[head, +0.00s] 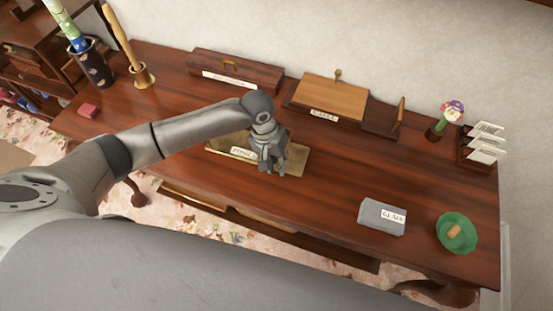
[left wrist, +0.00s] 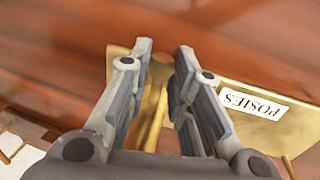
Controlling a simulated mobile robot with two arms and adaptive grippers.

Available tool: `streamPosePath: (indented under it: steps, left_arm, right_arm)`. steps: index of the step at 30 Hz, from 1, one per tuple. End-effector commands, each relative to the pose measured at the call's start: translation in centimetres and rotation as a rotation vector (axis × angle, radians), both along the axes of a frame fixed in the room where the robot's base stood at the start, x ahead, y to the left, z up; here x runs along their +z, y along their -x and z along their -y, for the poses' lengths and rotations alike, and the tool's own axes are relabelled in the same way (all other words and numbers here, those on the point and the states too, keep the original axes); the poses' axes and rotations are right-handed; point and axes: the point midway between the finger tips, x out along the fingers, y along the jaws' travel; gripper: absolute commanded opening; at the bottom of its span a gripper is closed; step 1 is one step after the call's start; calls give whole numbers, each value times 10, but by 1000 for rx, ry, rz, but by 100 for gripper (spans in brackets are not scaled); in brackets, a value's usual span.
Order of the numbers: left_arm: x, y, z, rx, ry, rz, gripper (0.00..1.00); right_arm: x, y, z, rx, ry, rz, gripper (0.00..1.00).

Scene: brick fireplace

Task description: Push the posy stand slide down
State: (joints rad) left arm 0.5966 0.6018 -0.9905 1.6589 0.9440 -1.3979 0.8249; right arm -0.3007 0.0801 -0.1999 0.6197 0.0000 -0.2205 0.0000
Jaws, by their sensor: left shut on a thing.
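The posy stand (head: 297,160) is a flat brass-coloured piece near the middle of the desk, with a white label reading POSIES. In the left wrist view its labelled plate (left wrist: 255,130) lies at the right. My left gripper (head: 271,168) reaches down over the stand and hides part of it. In the left wrist view the fingers (left wrist: 164,55) are shut on a brass upright piece (left wrist: 152,112), which looks like the slide of the stand. How far the slide sits along the stand cannot be made out. My right gripper is not in view.
The wooden desk (head: 170,110) carries a labelled box (head: 235,72), a case with a knob (head: 330,97), a flower pot (head: 436,129), a card rack (head: 480,145), a grey box (head: 382,217) and a green dish (head: 457,232).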

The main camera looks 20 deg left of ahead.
Motion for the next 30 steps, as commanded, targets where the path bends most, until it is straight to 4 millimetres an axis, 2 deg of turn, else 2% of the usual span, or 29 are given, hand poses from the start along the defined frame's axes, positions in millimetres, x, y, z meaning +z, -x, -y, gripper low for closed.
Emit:
streamPosePath:
  steps: [1,6,17,22,30]
  left_arm:
    - [-4,3,0,0,-3,-7,23]
    - [-3,2,0,0,-3,-7,42]
    - [3,1,-1,-1,-2,-4,42]
    - [28,1,-6,-2,-2,-2,42]
    - [83,1,-17,-1,-2,-2,42]
  right_arm:
    - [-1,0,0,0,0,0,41]
    - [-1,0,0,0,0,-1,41]
    - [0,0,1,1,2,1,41]
    - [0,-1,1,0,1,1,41]
    - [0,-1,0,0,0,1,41]
